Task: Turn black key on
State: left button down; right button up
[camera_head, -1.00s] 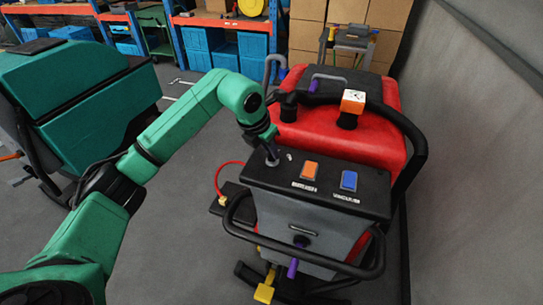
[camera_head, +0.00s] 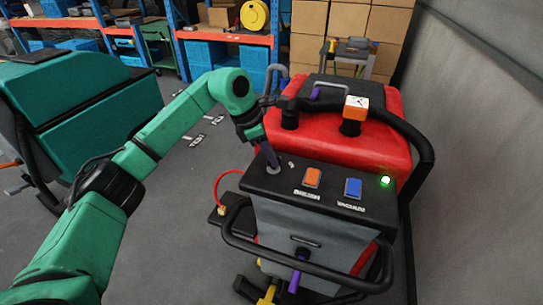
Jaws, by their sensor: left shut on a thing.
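The red scrubber (camera_head: 346,137) stands ahead, with a dark control panel (camera_head: 325,180) on its near side. My left gripper (camera_head: 271,160) comes down on the panel's left end. It is shut on the black key, which it and its own fingers mostly hide. An orange switch (camera_head: 312,177) and a blue switch (camera_head: 353,188) sit to the right of it on the panel. A green light (camera_head: 386,181) glows at the panel's right end. My right gripper is not in view.
A black handlebar (camera_head: 300,278) runs around the panel's front, with a purple lever (camera_head: 297,270) under it. A red cable (camera_head: 220,188) lies left of the panel. A teal machine (camera_head: 80,105) stands at left; a grey wall (camera_head: 480,150) rises at right.

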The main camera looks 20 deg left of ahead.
pick_arm(q)
jog(key=shift+r, duration=0.15)
jog(key=c, duration=0.9)
grip_release()
jog(key=shift+o, duration=0.2)
jog(key=b+v, duration=0.2)
jog(key=v, duration=1.2)
jog(key=shift+a+r+b, duration=0.15)
jog(key=shift+r+b, duration=0.05)
jog(key=shift+b, duration=0.2)
